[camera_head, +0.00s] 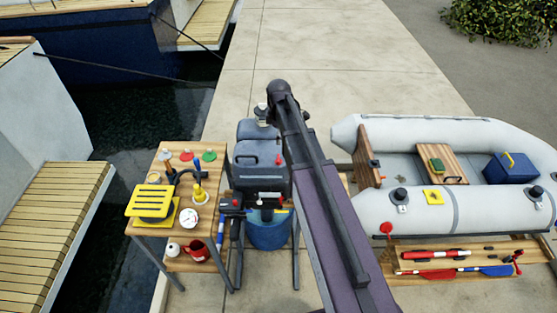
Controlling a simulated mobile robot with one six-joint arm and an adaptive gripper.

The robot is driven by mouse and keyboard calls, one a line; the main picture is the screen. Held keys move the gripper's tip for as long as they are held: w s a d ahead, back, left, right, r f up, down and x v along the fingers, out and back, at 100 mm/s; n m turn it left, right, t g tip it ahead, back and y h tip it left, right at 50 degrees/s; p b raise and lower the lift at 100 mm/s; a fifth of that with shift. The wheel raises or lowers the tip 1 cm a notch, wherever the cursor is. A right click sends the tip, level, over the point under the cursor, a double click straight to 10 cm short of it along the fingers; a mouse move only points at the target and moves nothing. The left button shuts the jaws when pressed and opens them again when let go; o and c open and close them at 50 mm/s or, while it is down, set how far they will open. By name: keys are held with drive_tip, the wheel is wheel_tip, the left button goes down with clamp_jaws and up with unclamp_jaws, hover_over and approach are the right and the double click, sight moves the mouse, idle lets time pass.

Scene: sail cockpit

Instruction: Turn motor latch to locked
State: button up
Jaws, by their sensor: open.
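The dark grey outboard motor (258,178) stands upright on a stand in the middle of the view, above a blue tub (268,235). Small red parts show on it, one on the right of its cowl and others lower down near its clamp. They are too small to tell which is the latch or how it is turned. My arm rises from the bottom across the motor's right side and bends at a joint above and behind it.
A wooden table (160,237) with a yellow grille (152,200), a gauge (189,217) and small items stands left of the motor. A grey inflatable boat (480,128) lies right, behind a low wooden rack with oars. Dark water is at left; the concrete dock behind is clear.

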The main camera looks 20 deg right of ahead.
sight(278, 160)
drive_tip(key=shift+f+b, duration=5.5)
drive_tip(key=shift+f, duration=0.25)
drive_tip(key=c, duration=1.1)
